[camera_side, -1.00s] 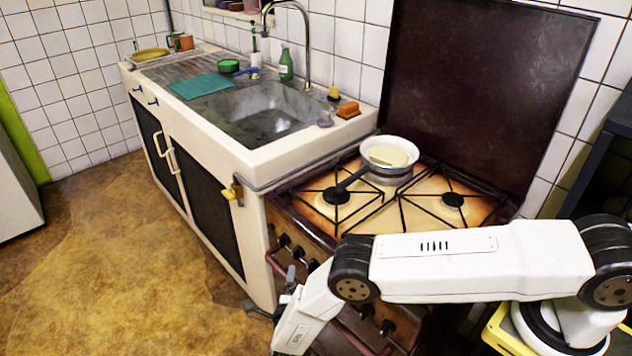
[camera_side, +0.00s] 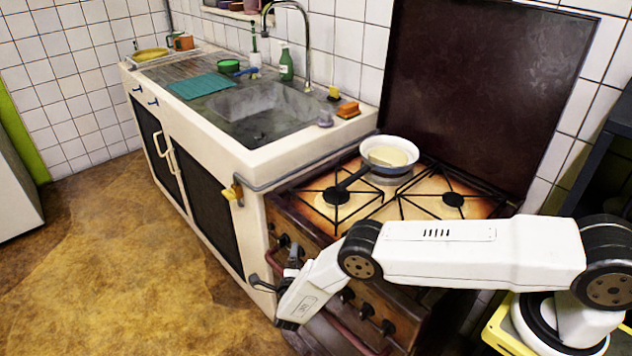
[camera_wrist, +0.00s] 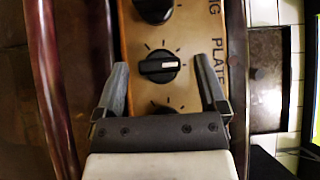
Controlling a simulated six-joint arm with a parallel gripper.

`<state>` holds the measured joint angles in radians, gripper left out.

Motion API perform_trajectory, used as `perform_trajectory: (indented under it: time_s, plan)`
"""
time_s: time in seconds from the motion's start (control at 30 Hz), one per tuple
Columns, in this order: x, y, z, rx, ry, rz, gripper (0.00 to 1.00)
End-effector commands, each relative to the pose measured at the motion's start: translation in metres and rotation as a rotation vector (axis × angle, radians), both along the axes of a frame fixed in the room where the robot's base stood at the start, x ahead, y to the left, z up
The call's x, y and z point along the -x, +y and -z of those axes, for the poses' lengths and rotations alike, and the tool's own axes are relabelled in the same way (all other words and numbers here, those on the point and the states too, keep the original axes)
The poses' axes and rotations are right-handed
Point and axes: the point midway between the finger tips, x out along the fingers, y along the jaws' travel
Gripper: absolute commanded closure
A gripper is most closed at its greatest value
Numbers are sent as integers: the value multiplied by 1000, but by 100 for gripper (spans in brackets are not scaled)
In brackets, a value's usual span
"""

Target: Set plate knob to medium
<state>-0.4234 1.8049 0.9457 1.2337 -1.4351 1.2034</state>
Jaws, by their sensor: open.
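The plate knob (camera_wrist: 158,70) is a round black knob with a pale pointer mark on the brown cooker panel, beside the printed word PLATE. The pointer lies roughly across the panel, toward the lettering. My gripper (camera_wrist: 161,64) is open, its two grey fingers one on either side of this knob in the wrist view. Whether they touch it or how deep they reach I cannot tell. In the side view my gripper (camera_side: 276,270) is at the front of the cooker, and my wrist hides part of the panel.
Another black knob (camera_wrist: 154,9) sits above in the wrist view. A dark red rail (camera_wrist: 52,90) runs along the panel's left side. On the cooker top (camera_side: 420,212) stands a white pan (camera_side: 368,143) with something pale inside. The sink cabinet (camera_side: 205,190) adjoins on the left.

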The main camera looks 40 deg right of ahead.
Motion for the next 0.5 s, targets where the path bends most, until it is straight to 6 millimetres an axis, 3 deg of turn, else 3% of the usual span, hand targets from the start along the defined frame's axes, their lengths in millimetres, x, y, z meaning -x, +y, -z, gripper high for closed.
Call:
perform_trajectory:
  time_s: [0.1, 0.17, 0.4, 0.5]
  plan:
    - [0, 0, 0, 0, 0, 0, 9]
    - [0, 0, 0, 0, 0, 0, 25]
    - [0, 0, 0, 0, 0, 0, 100]
    - [0, 0, 0, 1, 1, 1, 100]
